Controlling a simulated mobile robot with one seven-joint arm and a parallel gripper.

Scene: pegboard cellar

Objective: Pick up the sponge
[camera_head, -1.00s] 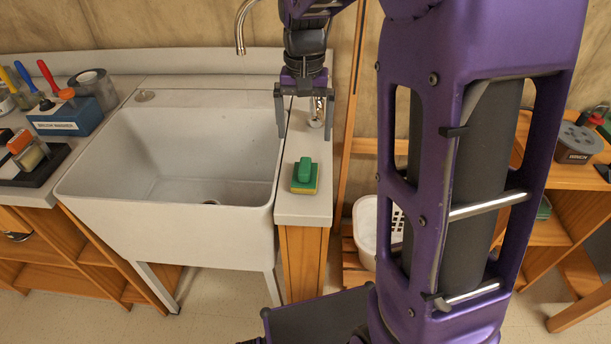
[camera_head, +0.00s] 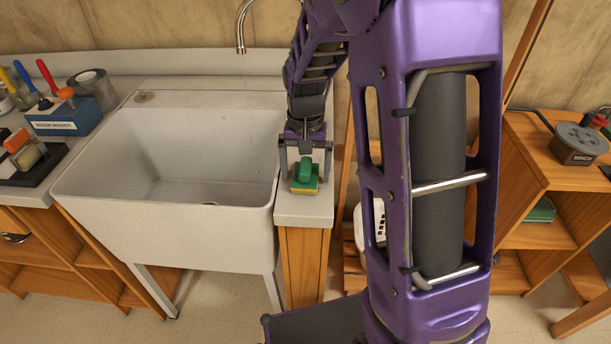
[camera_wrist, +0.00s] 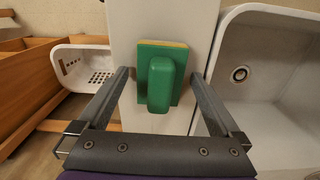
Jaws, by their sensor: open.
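The sponge (camera_head: 305,178) is green with a yellow layer and a raised green grip on top. It lies on the narrow counter strip to the right of the sink. In the wrist view the sponge (camera_wrist: 161,78) sits between the two fingers, with a gap visible on each side. My gripper (camera_head: 305,172) is open and above the strip, its fingers on either side of the sponge. It also shows in the wrist view (camera_wrist: 162,75). Whether the fingertips reach down to the counter is hard to tell.
The white sink (camera_head: 180,165) is just left of the strip, its basin empty. A white basket (camera_wrist: 85,68) stands low on the strip's other side. Tools and a blue box (camera_head: 65,117) are on the left counter. A wooden shelf (camera_head: 540,235) stands at right.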

